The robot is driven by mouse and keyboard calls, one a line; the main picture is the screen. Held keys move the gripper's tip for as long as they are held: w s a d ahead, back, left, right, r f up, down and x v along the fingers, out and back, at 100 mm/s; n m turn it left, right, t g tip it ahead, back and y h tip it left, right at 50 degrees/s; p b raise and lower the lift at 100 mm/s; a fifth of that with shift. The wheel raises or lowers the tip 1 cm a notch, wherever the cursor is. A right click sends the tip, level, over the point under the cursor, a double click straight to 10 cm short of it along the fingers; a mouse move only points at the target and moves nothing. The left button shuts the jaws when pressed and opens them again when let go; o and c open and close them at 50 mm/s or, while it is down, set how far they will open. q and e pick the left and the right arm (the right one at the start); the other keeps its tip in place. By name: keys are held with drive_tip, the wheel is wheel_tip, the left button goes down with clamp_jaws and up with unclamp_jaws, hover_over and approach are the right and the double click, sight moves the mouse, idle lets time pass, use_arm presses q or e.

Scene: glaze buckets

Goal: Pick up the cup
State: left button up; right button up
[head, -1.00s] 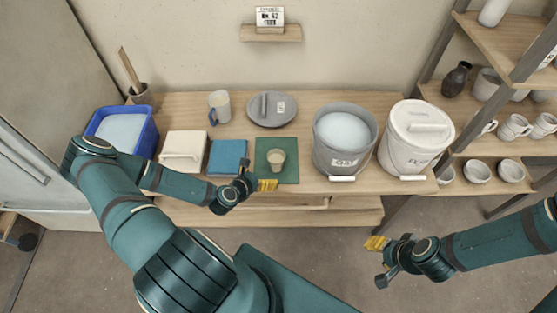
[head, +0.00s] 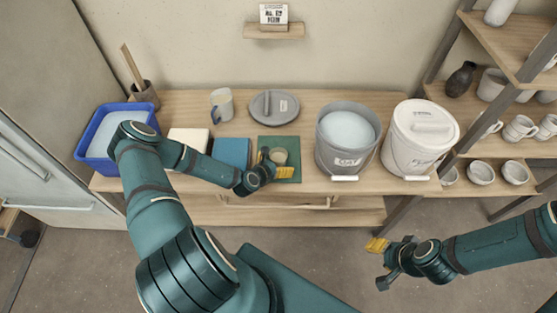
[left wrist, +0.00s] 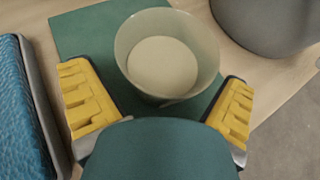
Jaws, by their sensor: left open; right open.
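A small beige cup (head: 279,156) stands upright on the green mat (head: 293,144), partly hidden by my left gripper in the head view. In the left wrist view the cup (left wrist: 165,58) shows a pale inside and lies just ahead of and between the yellow finger pads. My left gripper (left wrist: 160,103) is open and holds nothing; in the head view my left gripper (head: 275,168) is at the near side of the cup. I cannot tell whether a finger touches it. My right gripper (head: 378,262) is open and empty, out over the floor.
A blue sponge-like block (head: 232,153) lies left of the mat, and a grey bucket (head: 345,160) stands close on its right. A white lidded bucket (head: 415,150), grey lid (head: 264,107), mug (head: 223,107) and blue tub (head: 90,150) share the table.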

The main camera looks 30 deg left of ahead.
sight(277, 157)
use_arm(q)
drive_tip(key=c, duration=1.4)
drive_tip(key=shift+r, duration=0.1)
wheel_tip(277, 157, up, 10)
drive_tip(key=shift+f+p, duration=0.1)
drive_tip(key=shift+p, duration=0.7)
